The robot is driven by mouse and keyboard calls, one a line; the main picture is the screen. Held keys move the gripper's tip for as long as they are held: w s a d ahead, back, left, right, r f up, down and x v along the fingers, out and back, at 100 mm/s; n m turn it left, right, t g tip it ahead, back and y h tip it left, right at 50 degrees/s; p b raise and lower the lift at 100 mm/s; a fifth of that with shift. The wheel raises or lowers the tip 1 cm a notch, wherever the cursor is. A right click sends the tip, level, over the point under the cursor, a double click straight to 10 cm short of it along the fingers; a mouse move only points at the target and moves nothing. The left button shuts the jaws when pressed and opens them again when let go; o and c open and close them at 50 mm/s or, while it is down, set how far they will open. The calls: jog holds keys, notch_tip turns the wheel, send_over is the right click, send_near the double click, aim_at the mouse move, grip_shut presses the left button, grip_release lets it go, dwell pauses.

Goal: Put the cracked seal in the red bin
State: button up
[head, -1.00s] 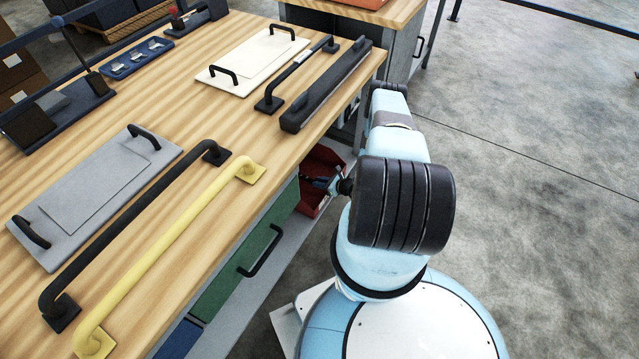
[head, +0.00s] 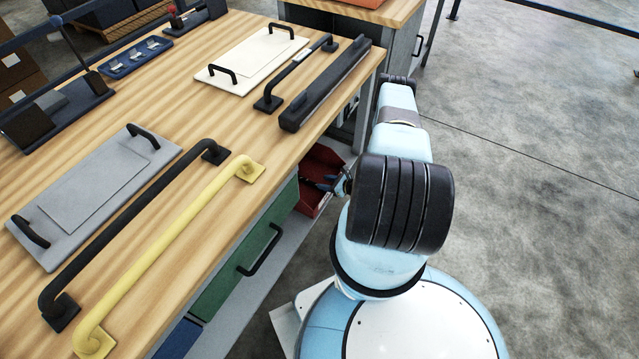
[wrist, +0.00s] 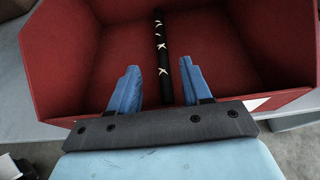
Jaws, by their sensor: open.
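The red bin (head: 322,160) stands under the workbench top, beside the green drawer. The red bin fills much of the wrist view (wrist: 70,45). The cracked seal (wrist: 161,45) is a thin black strip with several pale, jagged marks. It lies inside the bin, running away from my gripper. My gripper (wrist: 158,78) is open, its two blue fingers reaching over the bin, with the seal showing in the gap between them and clear of both. In the head view my gripper (head: 322,184) is at the bin, partly hidden by my arm. The seal cannot be made out there.
The wooden bench top (head: 215,125) overhangs near the bin. It holds a yellow handle bar (head: 170,250), a black handle bar (head: 135,225), a grey plate (head: 95,195), a white plate (head: 255,62) and a dark strip (head: 325,85). The floor (head: 530,150) on the right is clear.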

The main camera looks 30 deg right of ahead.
jog(key=v, duration=0.8)
jog(key=shift+r, duration=0.2)
jog(key=shift+s, duration=0.1)
